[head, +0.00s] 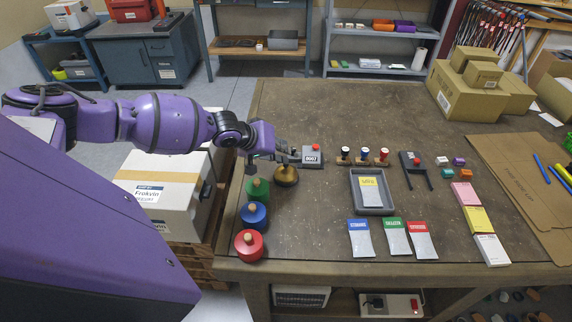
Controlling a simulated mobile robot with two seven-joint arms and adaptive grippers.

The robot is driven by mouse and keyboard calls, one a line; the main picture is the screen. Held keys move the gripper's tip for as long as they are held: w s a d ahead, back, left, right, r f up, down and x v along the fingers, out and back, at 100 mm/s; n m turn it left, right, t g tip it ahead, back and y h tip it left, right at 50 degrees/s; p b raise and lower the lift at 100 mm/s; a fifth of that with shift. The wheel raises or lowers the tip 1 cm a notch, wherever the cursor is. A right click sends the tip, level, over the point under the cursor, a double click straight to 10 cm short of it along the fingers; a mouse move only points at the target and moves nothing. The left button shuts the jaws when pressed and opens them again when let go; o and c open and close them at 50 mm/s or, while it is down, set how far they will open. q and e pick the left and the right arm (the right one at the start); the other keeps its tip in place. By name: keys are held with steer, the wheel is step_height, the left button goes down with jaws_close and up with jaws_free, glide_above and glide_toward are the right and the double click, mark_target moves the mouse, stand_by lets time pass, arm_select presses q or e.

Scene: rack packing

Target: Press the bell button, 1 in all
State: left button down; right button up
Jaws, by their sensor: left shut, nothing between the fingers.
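The brass desk bell (287,178) stands near the left edge of the workbench. My left gripper (291,157) is shut and empty, and its fingertips are at the top of the bell. They hide the bell's button, so I cannot tell whether they touch it. Just right of the fingertips is a grey device (313,161) with a red knob and a label with digits. My right gripper is not in view.
Green (258,191), blue (254,216) and red (249,246) round pots with wooden knobs line the bench's left edge. Stamps (364,157), a grey tray (373,207) and coloured pads lie to the right. Cardboard boxes (468,102) stand at the back right. The bench's back middle is clear.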

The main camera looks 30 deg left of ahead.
arm_select(q)
steer(key=shift+f, duration=0.35)
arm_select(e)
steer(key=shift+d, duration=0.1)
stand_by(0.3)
arm_select(q)
steer(key=shift+r, duration=0.1)
steer(key=shift+r+p, duration=0.45)
steer(key=shift+r, duration=0.4)
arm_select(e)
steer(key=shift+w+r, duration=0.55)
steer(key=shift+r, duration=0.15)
arm_select(q)
step_height(320, 180, up, 5)
steer(key=shift+p, duration=0.95)
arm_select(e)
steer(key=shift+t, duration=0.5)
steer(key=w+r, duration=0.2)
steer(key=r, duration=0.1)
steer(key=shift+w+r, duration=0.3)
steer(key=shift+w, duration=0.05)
